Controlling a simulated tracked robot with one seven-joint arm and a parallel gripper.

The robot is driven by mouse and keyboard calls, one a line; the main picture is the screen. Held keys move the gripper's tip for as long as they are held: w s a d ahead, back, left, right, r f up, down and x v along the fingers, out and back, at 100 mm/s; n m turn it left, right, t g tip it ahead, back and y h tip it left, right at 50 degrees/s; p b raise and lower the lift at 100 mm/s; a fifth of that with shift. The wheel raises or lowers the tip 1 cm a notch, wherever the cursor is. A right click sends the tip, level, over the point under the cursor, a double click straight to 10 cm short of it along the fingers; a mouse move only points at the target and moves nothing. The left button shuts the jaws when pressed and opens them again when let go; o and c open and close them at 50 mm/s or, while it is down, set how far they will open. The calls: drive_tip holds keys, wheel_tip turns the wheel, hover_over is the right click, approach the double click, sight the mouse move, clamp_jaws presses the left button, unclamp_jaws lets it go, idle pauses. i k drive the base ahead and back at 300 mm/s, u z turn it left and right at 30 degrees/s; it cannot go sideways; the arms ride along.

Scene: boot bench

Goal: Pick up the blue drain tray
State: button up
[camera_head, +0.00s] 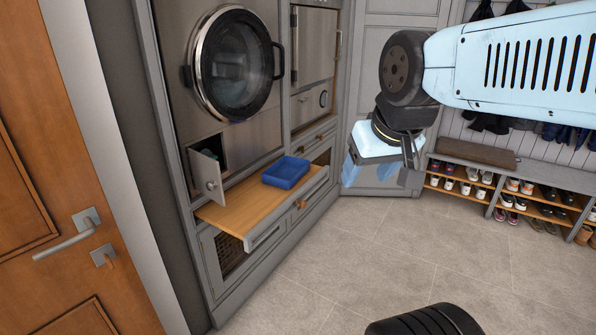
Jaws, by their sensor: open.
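The blue drain tray (286,172) is a shallow rectangular tray. It rests on a pulled-out wooden shelf (236,214) below the round-door washing machine (232,62). My gripper (376,178) is to the right of the tray, apart from it, in front of a grey cabinet door. Its pale blue fingers point downward and are spread open with nothing visible between them. Nothing hides the tray.
A small flap door (206,174) stands open just left of the tray, under the washer. A wooden door with a metal handle (68,236) is at the left. A shoe bench (510,178) stands at the back right. The tiled floor (390,255) is mostly clear.

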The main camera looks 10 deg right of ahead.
sight(286, 173)
drive_tip(key=u, duration=0.4)
drive_tip(key=i, duration=1.55)
drive_tip(key=z, duration=0.75)
